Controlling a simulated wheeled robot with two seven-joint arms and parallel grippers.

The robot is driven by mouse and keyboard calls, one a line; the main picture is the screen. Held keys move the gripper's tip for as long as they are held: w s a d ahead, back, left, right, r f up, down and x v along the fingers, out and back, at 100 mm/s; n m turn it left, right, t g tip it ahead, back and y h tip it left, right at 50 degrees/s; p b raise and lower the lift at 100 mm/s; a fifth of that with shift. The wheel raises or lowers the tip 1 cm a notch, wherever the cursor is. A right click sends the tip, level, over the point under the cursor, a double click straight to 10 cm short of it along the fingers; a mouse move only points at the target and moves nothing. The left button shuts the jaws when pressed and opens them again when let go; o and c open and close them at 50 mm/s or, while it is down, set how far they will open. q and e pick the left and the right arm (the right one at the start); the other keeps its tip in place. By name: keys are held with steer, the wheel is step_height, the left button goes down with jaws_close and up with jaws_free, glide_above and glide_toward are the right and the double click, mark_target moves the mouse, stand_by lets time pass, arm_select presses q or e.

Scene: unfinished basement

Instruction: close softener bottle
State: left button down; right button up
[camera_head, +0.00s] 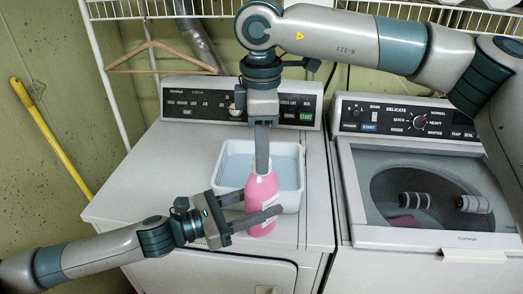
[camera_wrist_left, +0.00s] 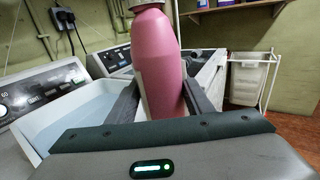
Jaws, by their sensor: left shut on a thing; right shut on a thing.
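The pink softener bottle (camera_head: 261,187) stands upright at the front of the left machine's top, before a white basin. My left gripper (camera_head: 262,204) is shut around its lower body, one finger on each side. The bottle's pink body (camera_wrist_left: 155,60) also shows between those fingers in the left wrist view. My right gripper (camera_head: 262,168) points straight down from above, shut at the bottle's top. Its fingers hide most of the cap there. A pale piece (camera_wrist_left: 147,4) at the bottle's top is cut off by the left wrist view's upper edge, so I cannot tell how the cap sits.
The white basin (camera_head: 297,190) of pale blue liquid stands right behind the bottle. A washer with a glass lid (camera_head: 420,190) is on the right. A hanger (camera_head: 160,58), a wire shelf (camera_head: 120,10) and a yellow pole (camera_head: 50,135) are at the left wall. The left machine's top (camera_head: 150,185) is clear left of the basin.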

steer(key=shift+w, duration=0.1)
steer(key=o, duration=1.1)
steer(key=shift+r, duration=0.1)
steer(key=shift+r, duration=2.2)
